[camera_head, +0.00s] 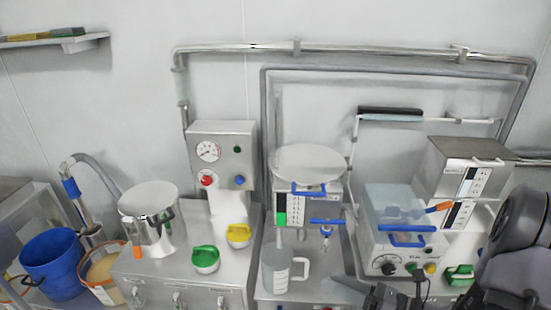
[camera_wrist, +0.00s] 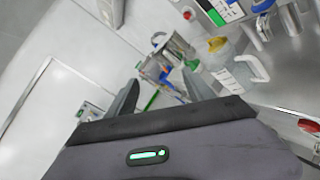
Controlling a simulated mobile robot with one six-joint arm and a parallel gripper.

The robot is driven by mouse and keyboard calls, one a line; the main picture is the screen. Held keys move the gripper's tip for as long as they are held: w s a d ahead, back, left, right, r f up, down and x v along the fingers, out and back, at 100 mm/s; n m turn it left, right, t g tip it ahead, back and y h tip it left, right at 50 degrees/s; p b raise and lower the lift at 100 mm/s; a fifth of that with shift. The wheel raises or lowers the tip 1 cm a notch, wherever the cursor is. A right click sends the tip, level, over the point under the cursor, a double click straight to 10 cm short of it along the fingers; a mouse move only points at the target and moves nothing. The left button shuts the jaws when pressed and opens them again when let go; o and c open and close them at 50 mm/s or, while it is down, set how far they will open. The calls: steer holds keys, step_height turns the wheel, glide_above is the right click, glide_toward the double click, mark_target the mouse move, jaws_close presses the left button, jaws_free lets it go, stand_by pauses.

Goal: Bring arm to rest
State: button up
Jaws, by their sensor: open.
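My gripper (camera_wrist: 162,92) shows in the wrist view, with its two dark fingers apart and nothing held between them. Beyond the fingers are a steel vessel and small blue, green and orange items, too small to tell apart. In the head view my dark arm is at the lower right edge, in front of the bench equipment. Dark parts at the bottom edge there seem to be the gripper end, cut off by the frame.
A clear measuring jug (camera_head: 277,270) stands below the hopper machine (camera_head: 308,190); it also shows in the wrist view (camera_wrist: 232,72). A green-handled item (camera_head: 459,274) is beside my arm.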

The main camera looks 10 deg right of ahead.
steer(key=s+a+r+n+g+h+b, duration=0.1)
steer(key=s+a+r+n+g+h, duration=0.1)
steer(key=s+a+n+g, duration=0.55)
steer(key=s+a+r+n+g+h+b, duration=0.15)
steer(key=s+a+n+g+h, duration=0.35)
steer(key=n, duration=0.6)
steer(key=r+n+t+h, duration=0.1)
steer(key=n+t, duration=0.1)
steer(key=n, duration=0.1)
steer(key=s+r+n+t+h+b, duration=0.1)
steer(key=r+n+t, duration=0.1)
steer(key=n, duration=0.2)
steer(key=d+r+n+t+h, duration=0.1)
steer(key=r+n+t+h, duration=0.1)
steer(key=n+t, duration=0.1)
steer(key=shift+s+d+r+n+b, duration=0.1)
steer(key=shift+s+r+n+b, duration=0.15)
steer(key=shift+s+n+b, duration=0.15)
